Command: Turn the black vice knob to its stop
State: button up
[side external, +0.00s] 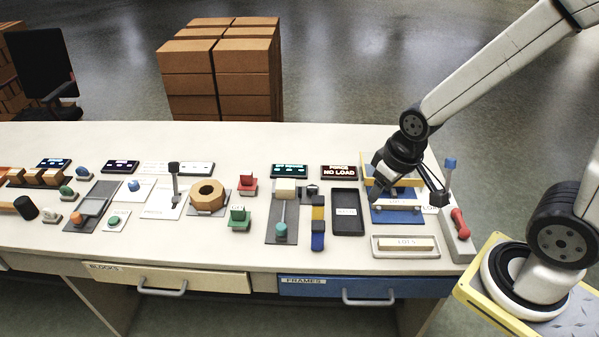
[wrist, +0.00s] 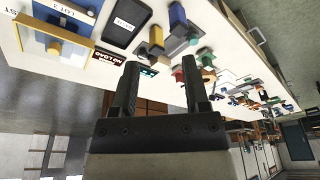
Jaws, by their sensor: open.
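I cannot make out the vice for certain. A black cylinder (side external: 26,208), possibly the knob, shows at the far left of the bench, well away from my gripper. A small dark fixture (side external: 312,190) sits mid-bench. My gripper hides part of the blue plate, which also shows in the wrist view (wrist: 42,32).
A dark tray (side external: 347,212), yellow-and-blue blocks (side external: 318,226) and a wooden hex nut (side external: 207,195) lie left of my gripper. The bench's front edge is mostly clear.

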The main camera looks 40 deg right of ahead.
jog(key=o, duration=0.4)
jog(key=n+t+y, duration=0.2)
jog(key=n, duration=0.3)
send_over(312, 187)
jog(key=s+d, duration=0.1)
jog(key=s, duration=0.2)
notch_tip(312, 187, down, 18)
jog(key=shift+s+d+r, duration=0.1)
jog(key=shift+d+r, duration=0.05)
jog(key=shift+r, duration=0.05)
jog(key=shift+m+g, duration=0.3)
jog(key=shift+x, duration=3.85)
grip_shut()
